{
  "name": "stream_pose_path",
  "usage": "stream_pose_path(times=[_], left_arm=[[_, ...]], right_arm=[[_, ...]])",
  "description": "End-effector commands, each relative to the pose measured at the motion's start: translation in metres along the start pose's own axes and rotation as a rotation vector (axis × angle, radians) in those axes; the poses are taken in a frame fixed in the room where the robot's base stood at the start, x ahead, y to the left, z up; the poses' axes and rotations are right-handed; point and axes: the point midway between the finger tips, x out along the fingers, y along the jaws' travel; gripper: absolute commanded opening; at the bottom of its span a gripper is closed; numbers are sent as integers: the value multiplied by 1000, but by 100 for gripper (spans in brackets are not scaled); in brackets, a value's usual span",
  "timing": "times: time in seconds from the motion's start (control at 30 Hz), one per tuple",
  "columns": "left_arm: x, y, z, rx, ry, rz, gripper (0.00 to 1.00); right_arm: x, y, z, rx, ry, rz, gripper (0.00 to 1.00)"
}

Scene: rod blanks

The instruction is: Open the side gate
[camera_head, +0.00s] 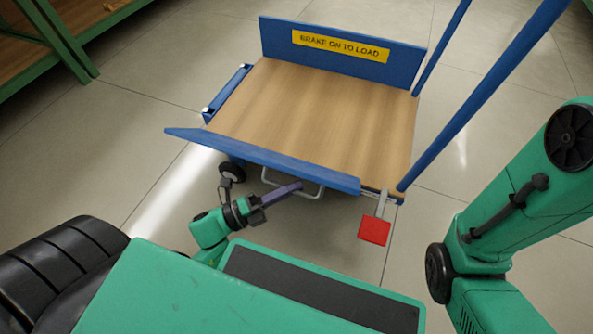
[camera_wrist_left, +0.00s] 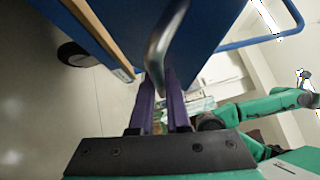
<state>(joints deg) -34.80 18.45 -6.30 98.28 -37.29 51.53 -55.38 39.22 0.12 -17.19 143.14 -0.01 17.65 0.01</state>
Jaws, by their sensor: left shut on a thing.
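The cart's near side gate (camera_head: 260,160) is a long blue panel along the near edge of the wooden deck. Its left end sticks out past the deck corner, and its right end stops short of the right corner post. A grey looped handle (camera_head: 318,188) hangs on its near side. My left gripper (camera_head: 298,186) is shut on this handle. In the left wrist view the purple fingers (camera_wrist_left: 160,98) close around the grey handle bar (camera_wrist_left: 165,48), in front of the blue panel. My right arm shows at the right of the head view, its gripper out of frame.
The wooden deck (camera_head: 315,115) is empty. A blue end panel (camera_head: 340,52) with a yellow "BRAKE ON TO LOAD" label stands at the back. A red pedal (camera_head: 375,230) sticks out at the near right corner. Blue posts (camera_head: 480,95) rise at right. Open floor lies left.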

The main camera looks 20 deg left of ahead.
Motion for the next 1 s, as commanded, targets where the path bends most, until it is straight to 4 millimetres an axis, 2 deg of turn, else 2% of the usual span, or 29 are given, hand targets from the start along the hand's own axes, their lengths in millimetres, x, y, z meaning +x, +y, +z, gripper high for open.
stream_pose_path(times=[0.27,0.5,0.7,1.0], left_arm=[[-13,28,-13,-1,-1,-1,0],[-19,51,-19,0,0,-1,0],[-20,62,-20,51,-1,-54,0],[-21,67,-21,90,-3,-94,0]], right_arm=[[-7,-2,-2,0,0,0,50],[-23,-5,-8,0,0,-1,50],[-32,-8,-15,-1,8,-3,50],[-36,-9,-18,-2,14,-5,50]])
